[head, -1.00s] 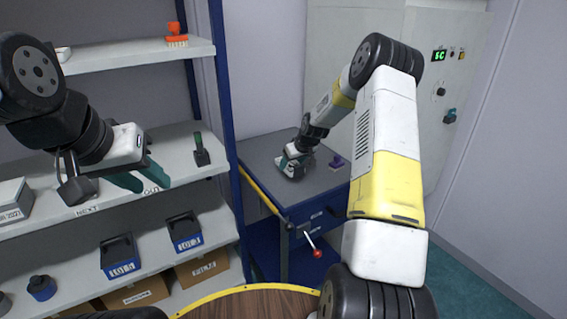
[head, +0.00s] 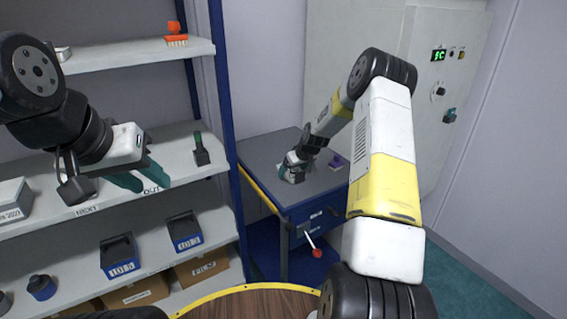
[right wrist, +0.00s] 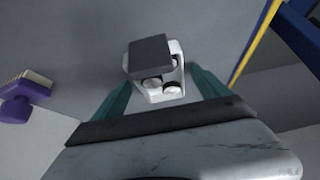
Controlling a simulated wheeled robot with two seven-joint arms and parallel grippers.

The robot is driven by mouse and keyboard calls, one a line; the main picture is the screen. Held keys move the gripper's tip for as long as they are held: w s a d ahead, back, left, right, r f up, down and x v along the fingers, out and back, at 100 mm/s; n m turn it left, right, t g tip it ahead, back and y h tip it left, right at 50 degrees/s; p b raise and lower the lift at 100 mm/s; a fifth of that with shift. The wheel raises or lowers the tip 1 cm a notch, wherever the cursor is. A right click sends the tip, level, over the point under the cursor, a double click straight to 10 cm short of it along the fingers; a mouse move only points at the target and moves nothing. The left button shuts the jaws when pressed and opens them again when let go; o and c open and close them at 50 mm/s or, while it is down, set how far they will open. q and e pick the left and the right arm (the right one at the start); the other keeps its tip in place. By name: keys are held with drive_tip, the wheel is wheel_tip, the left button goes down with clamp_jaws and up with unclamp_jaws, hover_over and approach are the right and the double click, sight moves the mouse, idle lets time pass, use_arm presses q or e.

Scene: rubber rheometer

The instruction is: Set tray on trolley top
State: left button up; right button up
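The trolley (head: 262,155) stands at the middle of the head view, with a grey top and blue frame. The tray is a small white piece with a dark grey block and round parts on it (right wrist: 172,72). My right gripper (head: 293,168) is low over the trolley top, towards its front. I cannot tell whether the tray touches the top. My left gripper (head: 140,181) is open and empty in front of the shelves.
A purple-handled brush (head: 338,161) lies on the trolley top to the right of my right gripper; it also shows in the right wrist view (right wrist: 16,108). A red-knobbed lever (head: 315,251) sticks out at the trolley's front. Shelves (head: 185,140) with blue bins stand at left.

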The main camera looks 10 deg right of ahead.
drive_tip(key=a+v, duration=0.3)
drive_tip(key=v, duration=0.9)
drive_tip(key=s+a+r+v, duration=0.1)
drive_tip(key=a+v, duration=0.2)
drive_tip(key=v, duration=0.9)
drive_tip(key=s+a+r+m+h, duration=0.1)
drive_tip(key=s+a+r, duration=0.2)
drive_tip(key=s+r, duration=0.6)
drive_tip(key=s+a+r+m+y, duration=0.1)
drive_tip(key=s+a+m, duration=0.1)
drive_tip(key=s, duration=2)
drive_tip(key=shift+a, duration=0.5)
drive_tip(key=shift+r, duration=0.2)
